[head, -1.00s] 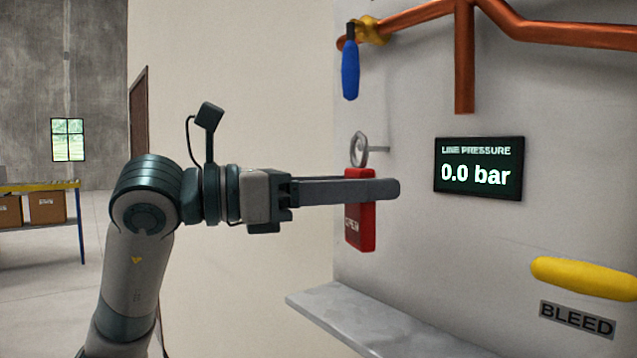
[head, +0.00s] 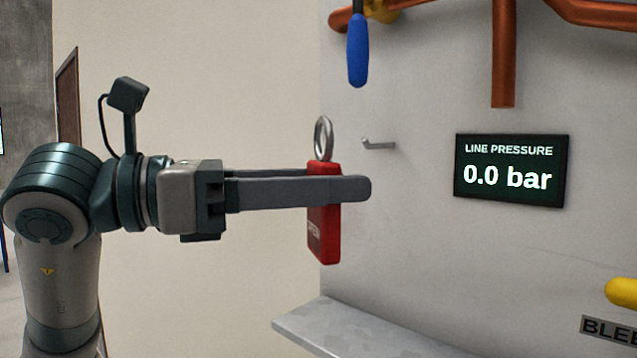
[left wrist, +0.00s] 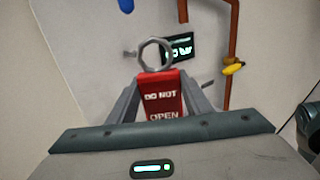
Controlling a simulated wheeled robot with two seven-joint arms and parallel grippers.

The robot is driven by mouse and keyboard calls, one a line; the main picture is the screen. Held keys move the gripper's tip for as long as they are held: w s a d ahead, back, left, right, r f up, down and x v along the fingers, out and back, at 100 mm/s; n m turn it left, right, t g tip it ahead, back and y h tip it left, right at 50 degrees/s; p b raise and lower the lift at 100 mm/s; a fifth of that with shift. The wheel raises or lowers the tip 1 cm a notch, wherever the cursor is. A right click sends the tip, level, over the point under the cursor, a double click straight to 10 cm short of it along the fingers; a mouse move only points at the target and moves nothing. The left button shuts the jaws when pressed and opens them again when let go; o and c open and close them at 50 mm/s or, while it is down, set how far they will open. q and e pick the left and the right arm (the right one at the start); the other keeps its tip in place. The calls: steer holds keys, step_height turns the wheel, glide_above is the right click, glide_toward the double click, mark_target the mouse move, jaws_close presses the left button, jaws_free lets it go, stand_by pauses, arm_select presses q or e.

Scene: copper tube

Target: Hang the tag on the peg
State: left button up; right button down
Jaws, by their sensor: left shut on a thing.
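The red tag (head: 322,238) hangs upright in the jaws of my left gripper (head: 345,188), which is shut on it. Its metal ring (head: 323,139) stands up above the fingers. The peg (head: 379,145) sticks out of the grey wall panel, to the right of the ring in the head view, with a visible gap between them. In the left wrist view the tag (left wrist: 161,97) reads "DO NOT OPEN", with the ring (left wrist: 156,54) above it and the peg (left wrist: 130,53) left of the ring. My right gripper is not in view.
A pressure display (head: 511,171) reading 0.0 bar is right of the peg. A blue handle (head: 357,50) hangs above the peg, below copper tubing (head: 503,60). A grey shelf (head: 345,325) juts out below. A yellow handle (head: 622,292) is at lower right.

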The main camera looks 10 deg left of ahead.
arm_select(q)
steer(key=shift+w, duration=0.2)
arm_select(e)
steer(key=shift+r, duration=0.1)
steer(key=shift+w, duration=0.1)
